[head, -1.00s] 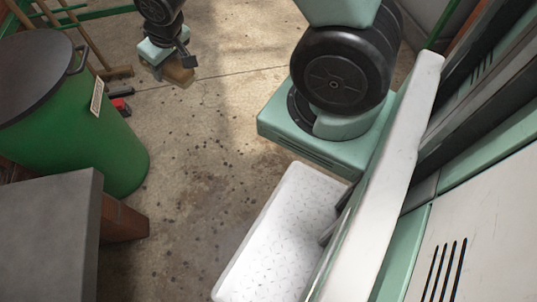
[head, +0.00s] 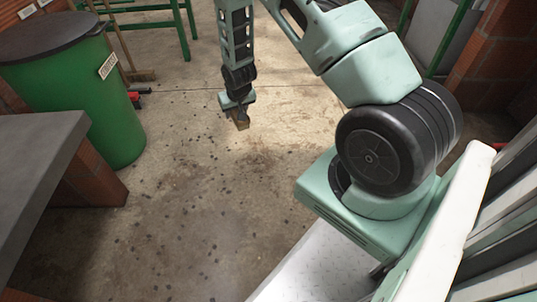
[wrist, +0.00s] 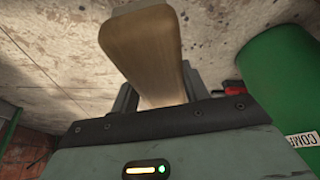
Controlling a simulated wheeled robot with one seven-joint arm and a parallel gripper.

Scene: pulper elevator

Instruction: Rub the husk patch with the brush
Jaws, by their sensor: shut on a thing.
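My gripper (head: 236,112) hangs low over the concrete floor in the head view, pointing down. It is shut on the brush, whose brown wooden block (head: 241,124) shows at its lower end. In the wrist view the same wooden block (wrist: 148,50) stands between the two fingers, and its bristles are not visible. Dark specks (head: 205,222), perhaps husks, lie scattered over the floor, with a denser dark area (head: 262,165) below and right of the brush. I cannot tell whether the brush touches the floor.
A green lidded bin (head: 85,95) stands at the left, beside a grey-topped brick counter (head: 35,150). A broom (head: 138,75) and a red object (head: 134,99) are behind the bin. A green metal frame (head: 180,25) stands at the back. The middle floor is open.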

